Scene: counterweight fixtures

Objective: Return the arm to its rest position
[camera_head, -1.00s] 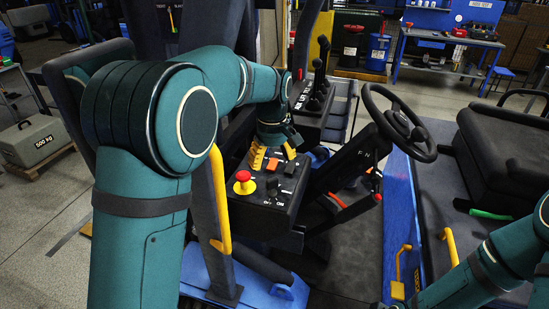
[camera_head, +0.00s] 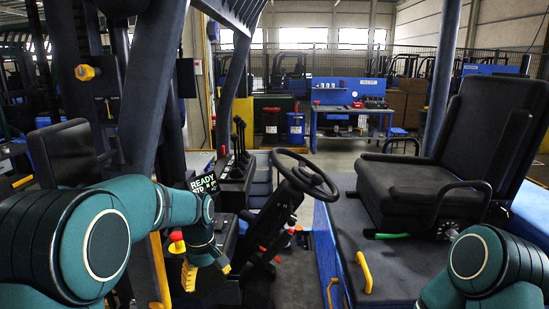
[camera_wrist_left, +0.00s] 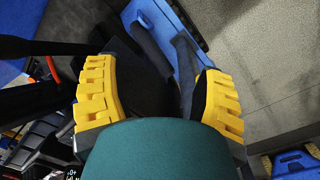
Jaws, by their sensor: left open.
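My left gripper (camera_head: 206,270) hangs with its yellow fingers pointing down, beside the dark control console (camera_head: 222,238) at the left of the cab. The red emergency button (camera_head: 177,246) on its yellow base shows just left of the gripper. In the left wrist view the two yellow-padded fingers of my left gripper (camera_wrist_left: 155,78) are wide apart with nothing between them. A black part and a blue frame lie beyond the fingers. My left arm (camera_head: 95,240) comes in from the lower left. My right arm (camera_head: 480,265) shows at the lower right; its gripper is out of view.
A steering wheel (camera_head: 305,174) stands right of the console. A black seat (camera_head: 430,190) is at the right. A small display reading READY (camera_head: 203,184) sits behind my left arm. Dark posts rise at the left.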

